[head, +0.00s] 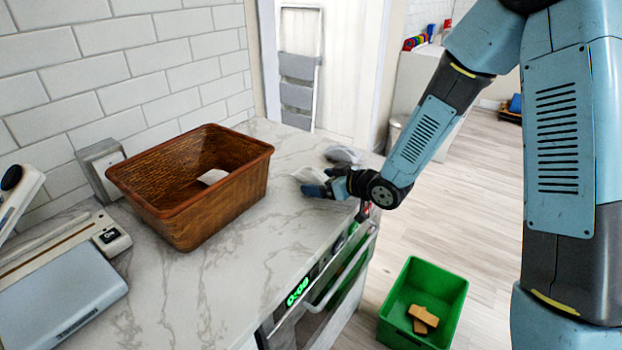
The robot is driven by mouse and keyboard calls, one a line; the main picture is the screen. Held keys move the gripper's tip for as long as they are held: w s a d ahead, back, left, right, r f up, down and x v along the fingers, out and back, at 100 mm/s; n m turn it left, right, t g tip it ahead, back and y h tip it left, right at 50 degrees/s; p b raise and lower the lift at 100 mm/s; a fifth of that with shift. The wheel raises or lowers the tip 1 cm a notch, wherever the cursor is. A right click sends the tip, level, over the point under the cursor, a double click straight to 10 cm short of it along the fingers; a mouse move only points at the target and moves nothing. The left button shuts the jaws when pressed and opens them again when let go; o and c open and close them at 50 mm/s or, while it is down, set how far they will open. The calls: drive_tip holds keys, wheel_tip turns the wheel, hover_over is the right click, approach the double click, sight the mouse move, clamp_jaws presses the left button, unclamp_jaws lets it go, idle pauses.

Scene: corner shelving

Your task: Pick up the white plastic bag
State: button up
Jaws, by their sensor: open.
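A crumpled whitish thing (306,174), which looks like the white plastic bag, lies on the marble counter (240,290) near its far right end. A second pale grey, rounded thing (342,155) lies just behind it; I cannot tell which of the two is the bag. My gripper (318,189) reaches in from the right, low over the counter, with its blue fingertips at the near side of the whitish thing. The jaws are open. The fingers partly cover that thing, and contact cannot be made out.
A brown wicker basket (225,207) with something white inside stands left of my gripper. A grey-white appliance (65,290) is at the lower left. A green bin (455,300) with brown blocks stands on the floor.

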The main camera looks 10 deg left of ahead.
drive_tip(key=shift+d, duration=0.1)
drive_tip(key=c, duration=1)
drive_tip(key=shift+r, duration=0.1)
